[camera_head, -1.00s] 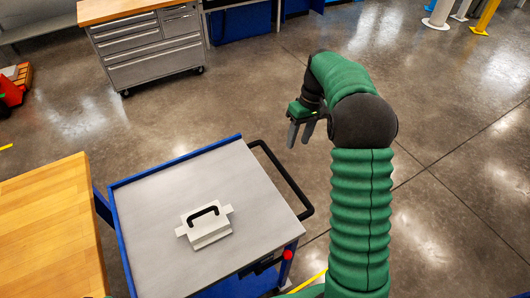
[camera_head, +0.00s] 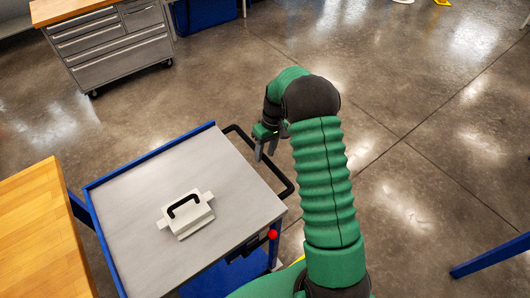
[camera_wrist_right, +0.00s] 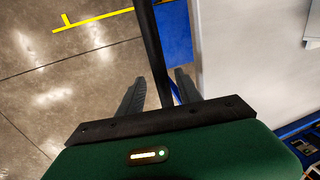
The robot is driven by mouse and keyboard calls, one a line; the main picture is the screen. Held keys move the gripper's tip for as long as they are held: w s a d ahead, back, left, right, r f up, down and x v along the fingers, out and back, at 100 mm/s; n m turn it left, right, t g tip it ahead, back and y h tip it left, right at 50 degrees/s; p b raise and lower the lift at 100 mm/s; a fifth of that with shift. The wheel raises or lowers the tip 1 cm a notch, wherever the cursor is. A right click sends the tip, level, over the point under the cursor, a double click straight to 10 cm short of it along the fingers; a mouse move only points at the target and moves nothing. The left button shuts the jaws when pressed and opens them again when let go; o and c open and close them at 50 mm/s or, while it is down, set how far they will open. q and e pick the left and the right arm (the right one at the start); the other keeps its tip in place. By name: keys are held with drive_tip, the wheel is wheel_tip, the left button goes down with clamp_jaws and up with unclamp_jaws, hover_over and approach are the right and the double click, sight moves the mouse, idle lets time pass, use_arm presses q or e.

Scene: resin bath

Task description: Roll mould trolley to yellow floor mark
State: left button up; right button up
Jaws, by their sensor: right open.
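The mould trolley (camera_head: 130,200) has a grey top with a blue rim, and a pale mould (camera_head: 188,222) with a black grip lies on it. Its black push handle (camera_head: 276,168) sticks out on the right side. My right gripper (camera_head: 265,150) is at this handle, fingers pointing down. In the right wrist view, the open fingers (camera_wrist_right: 158,90) are on either side of the handle bar (camera_wrist_right: 150,45); contact cannot be told. A yellow floor mark (camera_wrist_right: 105,19) shows there as a line with a short crossbar. My left gripper is out of view.
A wooden-topped table (camera_head: 35,235) stands close to the trolley's left. A grey drawer cabinet (camera_head: 115,45) on castors is at the back left. A red knob (camera_head: 272,235) is on the trolley's near right corner. A blue bar (camera_head: 490,256) enters at lower right.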

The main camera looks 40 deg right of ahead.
drive_tip(key=shift+w+a+f, duration=0.1)
drive_tip(key=shift+a, duration=0.1)
drive_tip(key=shift+d, duration=0.1)
clamp_jaws()
idle(1.2)
